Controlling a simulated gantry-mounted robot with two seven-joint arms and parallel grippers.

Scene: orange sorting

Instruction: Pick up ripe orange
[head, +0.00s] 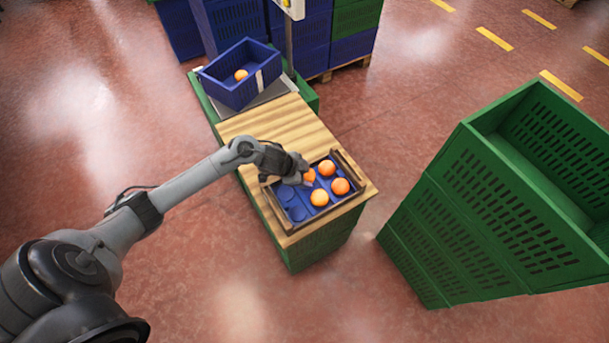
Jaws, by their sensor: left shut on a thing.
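A tray with a blue insert (297,211) and dark rims sits on the wooden table top. Three oranges rest in it on the right side: one at the back (326,168), one at the right (340,186) and one at the front (319,197). My left gripper (304,174) reaches in from the left over the tray's back part and is shut on another orange (310,175). The fingers partly hide that orange, and I cannot tell whether it is lifted. Empty round hollows show on the tray's left side. My right gripper is not in view.
A blue crate (228,92) with one orange (241,75) stands behind the wooden table top (262,122). A tall stack of green crates (480,205) stands at the right. Blue and green crates are stacked at the back. Red floor lies open at left.

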